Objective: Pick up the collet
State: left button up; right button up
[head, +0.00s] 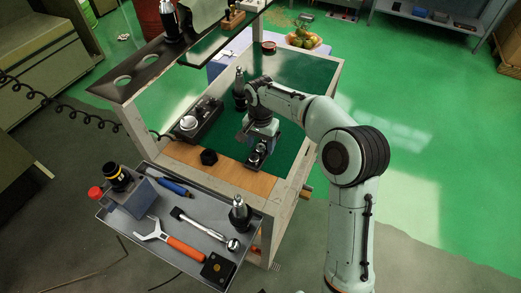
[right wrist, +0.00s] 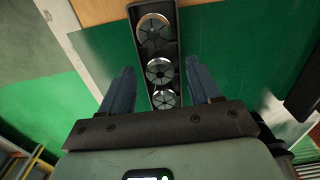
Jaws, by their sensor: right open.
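Three round silver collets with dark slits sit in a row in a narrow black tray (right wrist: 178,45). In the right wrist view they are the far collet (right wrist: 153,28), the middle collet (right wrist: 160,71) and the near collet (right wrist: 165,99). My right gripper (right wrist: 159,66) is open above the tray, with one blue-grey finger on each side of the row and nothing between them. In the head view my right gripper (head: 262,132) points down over the cart's green mat, partly covering the tray (head: 254,161). My left gripper is not in view.
A tool holder (head: 239,88) stands behind my right gripper. A dark case (head: 196,124) and a black knob-like part (head: 209,157) are to its left. A grey side tray (head: 180,238) holds a wrench (head: 180,245) and another tool holder (head: 240,214).

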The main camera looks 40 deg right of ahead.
aim_at(261, 147)
jog(key=shift+f, duration=0.1)
jog(key=shift+c, duration=0.4)
grip_shut()
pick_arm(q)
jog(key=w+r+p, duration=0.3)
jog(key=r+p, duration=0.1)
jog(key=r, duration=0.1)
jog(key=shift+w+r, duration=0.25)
pick_arm(e)
notch_tip(261, 147, up, 20)
